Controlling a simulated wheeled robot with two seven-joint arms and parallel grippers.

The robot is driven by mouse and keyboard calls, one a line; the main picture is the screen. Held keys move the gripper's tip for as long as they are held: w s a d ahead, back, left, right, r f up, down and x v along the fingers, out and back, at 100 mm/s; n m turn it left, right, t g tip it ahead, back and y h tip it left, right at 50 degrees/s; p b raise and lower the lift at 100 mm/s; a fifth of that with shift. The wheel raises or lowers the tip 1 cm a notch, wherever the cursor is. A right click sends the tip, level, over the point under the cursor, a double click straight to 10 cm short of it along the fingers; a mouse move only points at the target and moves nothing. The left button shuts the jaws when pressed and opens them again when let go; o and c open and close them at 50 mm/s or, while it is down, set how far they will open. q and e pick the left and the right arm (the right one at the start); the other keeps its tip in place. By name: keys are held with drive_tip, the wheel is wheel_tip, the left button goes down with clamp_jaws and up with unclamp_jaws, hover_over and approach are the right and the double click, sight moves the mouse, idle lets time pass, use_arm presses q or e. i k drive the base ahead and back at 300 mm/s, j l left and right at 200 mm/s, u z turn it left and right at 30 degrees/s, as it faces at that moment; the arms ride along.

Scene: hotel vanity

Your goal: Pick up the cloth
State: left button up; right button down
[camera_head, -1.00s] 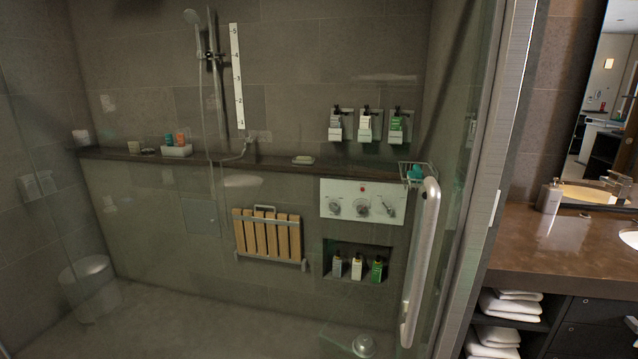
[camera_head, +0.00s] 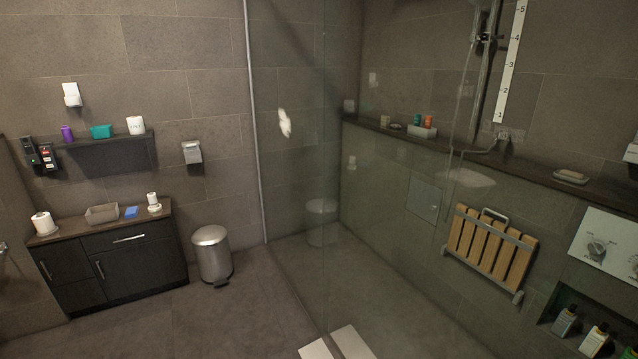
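I cannot make out with certainty which thing is the cloth. A small white, limp-looking shape (camera_head: 285,123) shows at the glass panel's left part; I cannot tell whether it is a cloth or a reflection. A small flat blue item (camera_head: 132,212) lies on the dark cabinet at the left; it is too small to tell what it is. Neither of my grippers is in view.
The floor before the cabinet is clear.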

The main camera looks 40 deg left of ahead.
sight(132, 213)
drive_tip(key=u, duration=2.65)
